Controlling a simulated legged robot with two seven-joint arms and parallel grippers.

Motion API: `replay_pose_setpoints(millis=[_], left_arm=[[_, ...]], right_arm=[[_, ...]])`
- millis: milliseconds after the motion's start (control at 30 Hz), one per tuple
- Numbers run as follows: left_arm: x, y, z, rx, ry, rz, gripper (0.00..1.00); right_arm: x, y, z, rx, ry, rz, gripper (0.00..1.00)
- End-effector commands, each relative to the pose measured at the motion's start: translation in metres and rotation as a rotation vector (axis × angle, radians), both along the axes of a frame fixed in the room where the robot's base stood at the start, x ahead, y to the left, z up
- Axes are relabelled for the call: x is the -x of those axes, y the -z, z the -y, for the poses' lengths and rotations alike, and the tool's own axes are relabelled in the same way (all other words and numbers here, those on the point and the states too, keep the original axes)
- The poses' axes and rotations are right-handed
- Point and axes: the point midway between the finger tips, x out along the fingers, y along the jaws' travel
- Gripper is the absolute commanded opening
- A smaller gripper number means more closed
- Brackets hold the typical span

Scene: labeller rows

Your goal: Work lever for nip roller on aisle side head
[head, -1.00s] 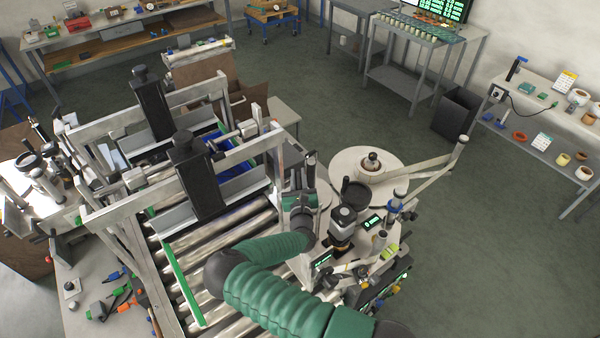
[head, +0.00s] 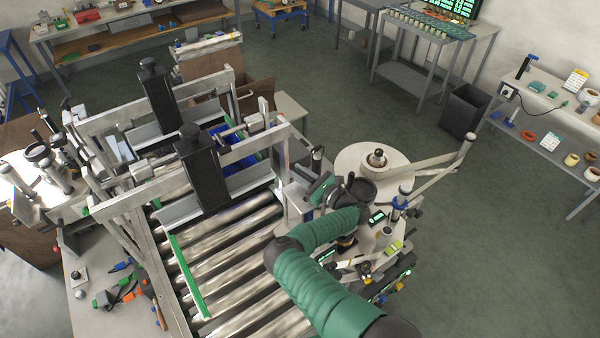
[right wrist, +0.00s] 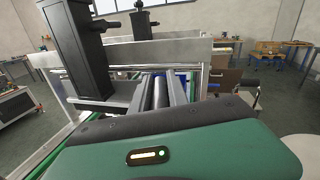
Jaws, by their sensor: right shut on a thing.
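The aisle side labeller head (head: 365,245), with a large pale reel disc (head: 352,160), stands at the right of the roller conveyor in the head view. My right arm reaches over it from below. My right gripper (head: 315,190) is at the head's conveyor side, left of a round black knob (head: 362,190). It is shut on what I take to be the nip roller lever; the gripper body hides the lever and the grip. A dark upright piece (head: 317,157) stands just beyond it. In the right wrist view, the green gripper body fills the bottom and no fingertips show. My left gripper is not in view.
The conveyor rollers (head: 230,265) run left of the head, with dark upright columns (head: 203,175) and metal frame bars over them. Loose tools (head: 125,288) lie on a bench at the lower left.

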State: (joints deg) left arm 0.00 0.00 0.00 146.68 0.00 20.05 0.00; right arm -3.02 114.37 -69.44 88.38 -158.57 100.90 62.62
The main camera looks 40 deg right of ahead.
Motion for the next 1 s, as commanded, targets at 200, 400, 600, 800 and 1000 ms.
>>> replay_pose_setpoints(millis=[200, 400, 600, 800, 1000], left_arm=[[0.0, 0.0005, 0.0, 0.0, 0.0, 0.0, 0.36], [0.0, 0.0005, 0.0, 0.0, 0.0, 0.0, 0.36], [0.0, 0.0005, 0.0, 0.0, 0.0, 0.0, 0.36], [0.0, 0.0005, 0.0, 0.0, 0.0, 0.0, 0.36], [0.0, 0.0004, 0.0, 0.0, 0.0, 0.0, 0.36]], right_arm=[[0.0005, 0.0034, -0.002, -0.001, -0.053, -0.006, 0.0], [0.0002, 0.003, -0.003, -0.001, -0.065, -0.005, 0.0], [0.0001, 0.003, -0.0029, 0.0, -0.065, -0.005, 0.0], [0.0001, 0.0031, -0.0029, -0.001, -0.064, -0.005, 0.38], [0.0001, 0.0017, -0.0024, 0.0, -0.063, -0.002, 0.41]])
